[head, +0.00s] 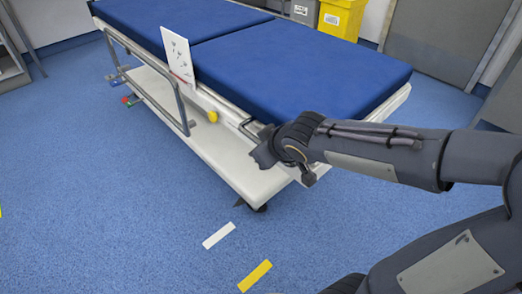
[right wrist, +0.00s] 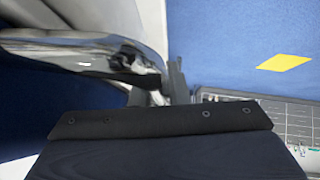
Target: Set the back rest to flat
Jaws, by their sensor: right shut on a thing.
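The operating table has a blue mattress in two sections. The near section (head: 300,70) looks about level with the far section (head: 170,20), with a seam between them. My right gripper (head: 264,155) is at the table's near side, below the near section's edge. In the right wrist view my right gripper (right wrist: 172,85) is shut on a shiny metal handle (right wrist: 100,48). The handle's bar also shows just left of the gripper in the head view (head: 246,128). The grip itself is mostly hidden behind the wrist. My left gripper is not in view.
A white card (head: 177,52) and a side rail (head: 150,80) stand along the table's side, with a yellow knob (head: 213,116) below. A white lower shelf (head: 220,165) juts out underneath. Yellow (head: 339,18) and grey bins stand behind.

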